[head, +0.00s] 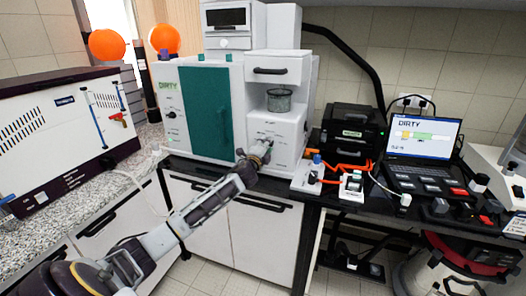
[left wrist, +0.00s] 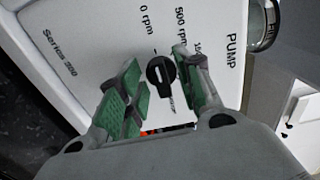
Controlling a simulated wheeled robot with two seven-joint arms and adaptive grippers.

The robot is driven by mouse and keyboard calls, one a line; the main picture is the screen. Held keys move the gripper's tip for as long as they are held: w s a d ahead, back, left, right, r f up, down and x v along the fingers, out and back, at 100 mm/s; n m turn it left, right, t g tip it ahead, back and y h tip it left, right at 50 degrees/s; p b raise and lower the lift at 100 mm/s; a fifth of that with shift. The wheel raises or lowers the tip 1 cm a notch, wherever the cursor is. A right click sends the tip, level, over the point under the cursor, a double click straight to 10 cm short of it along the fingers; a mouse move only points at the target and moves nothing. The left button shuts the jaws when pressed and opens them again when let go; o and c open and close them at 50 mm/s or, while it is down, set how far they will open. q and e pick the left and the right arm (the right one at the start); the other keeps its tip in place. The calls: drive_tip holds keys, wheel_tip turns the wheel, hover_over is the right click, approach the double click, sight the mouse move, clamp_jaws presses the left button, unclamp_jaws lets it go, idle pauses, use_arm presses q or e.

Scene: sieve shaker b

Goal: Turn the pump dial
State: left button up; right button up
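The pump dial (left wrist: 161,73) is a black round knob with a pointer. It sits on a white panel marked PUMP, 0 rpm and 500 rpm in the left wrist view. My left gripper (left wrist: 156,63) is open, with one green-padded finger on each side of the dial. A gap shows between the dial and the fingers. In the head view my left gripper (head: 262,150) is at the front of the white pump unit (head: 289,134), and the dial cannot be made out there. My right gripper is not in view.
A glass container (head: 279,100) sits in the unit above the panel. A teal-doored cabinet (head: 204,112) stands to its left. A laptop (head: 423,140), black boxes (head: 352,133) and small devices with cables crowd the bench to the right.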

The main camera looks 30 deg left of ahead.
use_arm(q)
drive_tip(key=v, duration=1.2)
idle(0.8)
drive_tip(key=shift+a, duration=0.1)
drive_tip(key=shift+f, duration=0.1)
idle(0.4)
